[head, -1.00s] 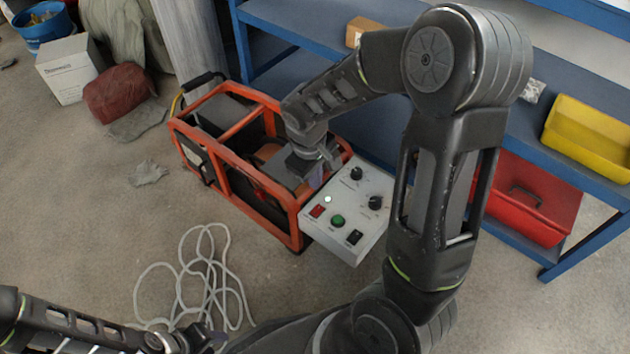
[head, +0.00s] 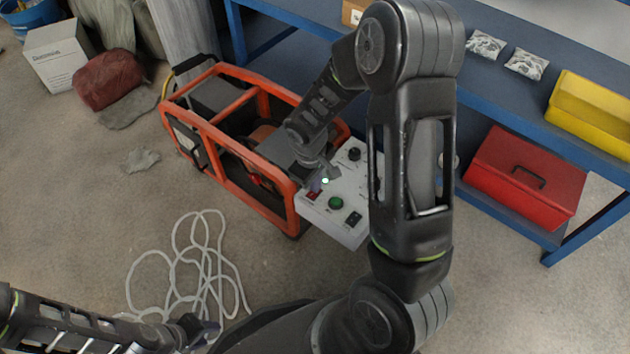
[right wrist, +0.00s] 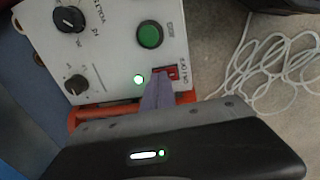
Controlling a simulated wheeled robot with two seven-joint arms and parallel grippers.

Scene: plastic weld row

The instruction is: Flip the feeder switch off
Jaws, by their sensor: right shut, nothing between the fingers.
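A white control panel (head: 340,228) sits on the end of an orange-framed machine (head: 262,205). It carries a red rocker switch (head: 313,195), a green button (head: 336,203), a black switch (head: 353,218), knobs and a lit lamp (head: 325,181). My right gripper (head: 317,184) is shut and empty, its tips at the red switch. In the right wrist view the fingertips (right wrist: 157,84) overlap the edge of the red switch (right wrist: 172,73); contact is unclear, and its lettering is too small to read. My left gripper (head: 208,331) is low at left, its jaws unclear.
My right arm hides the panel's right side in the head view. A blue shelf (head: 500,92) stands behind, with a red toolbox (head: 525,180) and a yellow bin (head: 595,112). A white rope (head: 195,260) lies coiled on the floor.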

